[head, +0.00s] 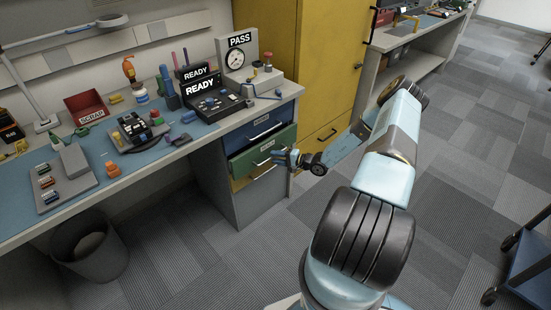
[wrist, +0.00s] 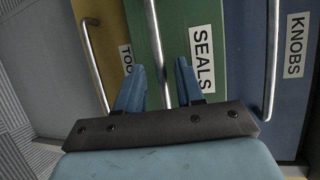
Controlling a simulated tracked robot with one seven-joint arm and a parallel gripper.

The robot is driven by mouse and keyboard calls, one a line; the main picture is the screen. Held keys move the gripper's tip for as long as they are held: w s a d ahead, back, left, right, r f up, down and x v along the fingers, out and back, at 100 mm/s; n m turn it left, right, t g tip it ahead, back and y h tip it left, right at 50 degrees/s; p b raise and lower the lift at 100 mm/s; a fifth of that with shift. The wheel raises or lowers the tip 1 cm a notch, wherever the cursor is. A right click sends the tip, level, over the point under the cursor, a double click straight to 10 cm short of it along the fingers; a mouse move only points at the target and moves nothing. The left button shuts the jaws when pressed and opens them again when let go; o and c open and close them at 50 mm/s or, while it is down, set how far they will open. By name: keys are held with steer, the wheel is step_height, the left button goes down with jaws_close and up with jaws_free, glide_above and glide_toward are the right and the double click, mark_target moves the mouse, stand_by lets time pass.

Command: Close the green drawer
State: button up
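The green drawer (head: 246,163) is in the bench's drawer unit, between a blue drawer above and a yellow one below. Its front appears to stand out a little from the unit. In the wrist view, the green drawer (wrist: 180,22) fills the middle, with a SEALS label and a metal bar handle (wrist: 156,45). My gripper (head: 278,156) is in front of the drawer. In the wrist view, my gripper (wrist: 158,66) has its fingers apart, with the handle in line between them. I cannot tell whether the fingers touch the handle or the drawer front.
The blue drawer (head: 262,127), labelled KNOBS in the wrist view, and the yellow drawer (head: 245,181) are close by. A tall yellow cabinet (head: 325,70) stands right of the unit. A grey bin (head: 90,248) is under the bench. The carpet in front is clear; a blue cart (head: 530,250) stands far right.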

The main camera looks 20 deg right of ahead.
steer(key=shift+w+a+f, duration=0.1)
steer(key=shift+w+a, duration=0.2)
jaws_close()
stand_by(0.6)
